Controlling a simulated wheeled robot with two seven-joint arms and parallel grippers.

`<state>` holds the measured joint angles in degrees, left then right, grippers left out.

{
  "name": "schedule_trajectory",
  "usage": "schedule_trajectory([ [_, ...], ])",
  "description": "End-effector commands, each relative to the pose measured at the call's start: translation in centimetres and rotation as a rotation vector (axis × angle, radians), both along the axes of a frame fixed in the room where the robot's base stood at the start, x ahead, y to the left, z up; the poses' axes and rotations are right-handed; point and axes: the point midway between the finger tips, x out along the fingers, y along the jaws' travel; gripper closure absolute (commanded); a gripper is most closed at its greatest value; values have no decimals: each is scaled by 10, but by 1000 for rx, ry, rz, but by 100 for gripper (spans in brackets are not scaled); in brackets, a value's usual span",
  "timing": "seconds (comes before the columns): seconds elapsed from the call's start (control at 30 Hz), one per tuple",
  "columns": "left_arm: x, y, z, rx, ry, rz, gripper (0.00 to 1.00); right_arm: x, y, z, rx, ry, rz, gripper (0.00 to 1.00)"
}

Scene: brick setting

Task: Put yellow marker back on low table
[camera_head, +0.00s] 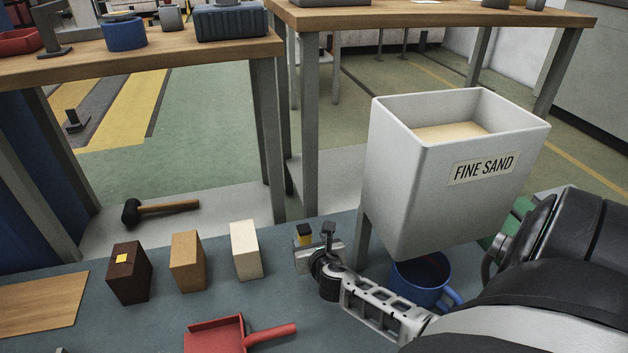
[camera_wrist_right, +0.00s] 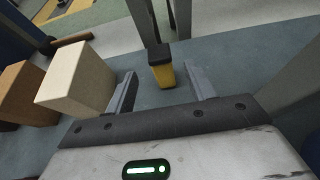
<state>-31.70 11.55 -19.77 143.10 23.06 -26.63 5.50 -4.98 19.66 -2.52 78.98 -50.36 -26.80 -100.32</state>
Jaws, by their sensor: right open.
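The yellow marker (camera_head: 305,240) has a black top and stands upright on the blue-grey surface (camera_head: 190,325), right of the cream block. It also shows in the right wrist view (camera_wrist_right: 164,74). My right gripper (camera_head: 317,245) is open and empty. In the wrist view (camera_wrist_right: 162,88) its two fingers are spread, with the marker between their lines and slightly beyond the tips. The marker's lower part is partly hidden by the gripper in the head view. My left gripper is not in view.
A cream block (camera_head: 246,250), a tan block (camera_head: 188,262) and a dark brown block (camera_head: 129,272) stand to the left. A red dustpan (camera_head: 218,336) lies in front. The FINE SAND bin (camera_head: 455,190) and a blue mug (camera_head: 425,285) are right. A hammer (camera_head: 160,209) lies behind.

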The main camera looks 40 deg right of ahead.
Motion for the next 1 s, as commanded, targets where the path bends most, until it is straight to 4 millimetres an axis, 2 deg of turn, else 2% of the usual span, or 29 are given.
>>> schedule_trajectory([
  [0.1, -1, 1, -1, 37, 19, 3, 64, -16, 9, 9, 1, 2, 1, 46],
  [0.3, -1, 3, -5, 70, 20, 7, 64, -26, 15, 13, 1, 0, 0, 46],
  [0.87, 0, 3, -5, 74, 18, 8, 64, -26, 15, 13, 2, -1, 0, 46],
  [0.93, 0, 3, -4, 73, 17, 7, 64, -25, 21, 16, 31, -17, -1, 46],
  [1.0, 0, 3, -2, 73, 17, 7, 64, -21, 39, 26, 126, -65, -4, 46],
])
